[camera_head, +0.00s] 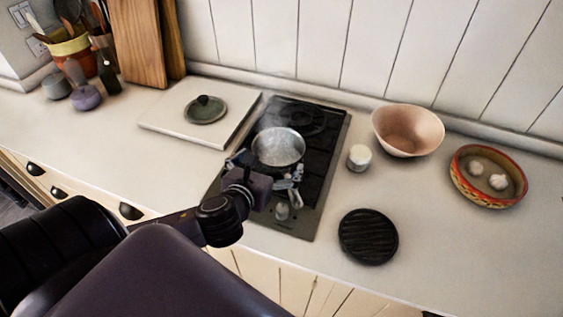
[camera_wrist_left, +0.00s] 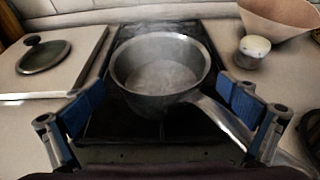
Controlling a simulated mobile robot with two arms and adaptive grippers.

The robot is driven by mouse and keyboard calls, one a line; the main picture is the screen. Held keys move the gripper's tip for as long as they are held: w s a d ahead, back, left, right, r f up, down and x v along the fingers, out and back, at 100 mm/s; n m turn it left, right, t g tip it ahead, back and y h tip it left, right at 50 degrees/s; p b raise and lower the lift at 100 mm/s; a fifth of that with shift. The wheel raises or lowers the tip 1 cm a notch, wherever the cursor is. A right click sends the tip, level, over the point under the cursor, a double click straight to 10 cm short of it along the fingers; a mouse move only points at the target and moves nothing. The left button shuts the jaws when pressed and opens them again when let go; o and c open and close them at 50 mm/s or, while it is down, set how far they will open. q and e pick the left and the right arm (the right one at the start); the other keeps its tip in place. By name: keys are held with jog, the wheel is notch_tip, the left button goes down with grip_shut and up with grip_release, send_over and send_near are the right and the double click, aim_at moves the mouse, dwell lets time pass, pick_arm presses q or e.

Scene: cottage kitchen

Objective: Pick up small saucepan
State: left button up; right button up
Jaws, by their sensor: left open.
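The small saucepan (camera_head: 278,147) is a steel pan with steaming contents, standing on the front part of the black hob (camera_head: 331,157). In the left wrist view the saucepan (camera_wrist_left: 160,72) is ahead of my open fingers, and its handle (camera_wrist_left: 222,118) points toward the lower right, close to the right finger. My left gripper (camera_head: 265,177) is open and empty at the near side of the pan; its blue-padded fingers also show in the left wrist view (camera_wrist_left: 160,104). My right gripper is not in view.
A white board with a green lid (camera_head: 206,109) lies left of the hob. A small white jar (camera_head: 359,158), a pink bowl (camera_head: 408,130), a patterned dish with garlic (camera_head: 462,185) and a black round trivet (camera_head: 368,237) are to the right. The front left counter is clear.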

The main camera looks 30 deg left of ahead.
aim_at(278, 162)
pick_arm(q)
jog(key=x, duration=0.4)
jog(key=shift+w+a+p, duration=0.1)
jog(key=shift+w+p, duration=0.15)
jog(key=shift+p, duration=0.05)
jog(key=shift+w+f, duration=0.15)
jog(key=shift+w, duration=0.2)
jog(key=shift+w+f, duration=0.1)
jog(key=shift+w, duration=0.05)
jog(key=c, duration=1.4)
jog(key=shift+a, duration=0.1)
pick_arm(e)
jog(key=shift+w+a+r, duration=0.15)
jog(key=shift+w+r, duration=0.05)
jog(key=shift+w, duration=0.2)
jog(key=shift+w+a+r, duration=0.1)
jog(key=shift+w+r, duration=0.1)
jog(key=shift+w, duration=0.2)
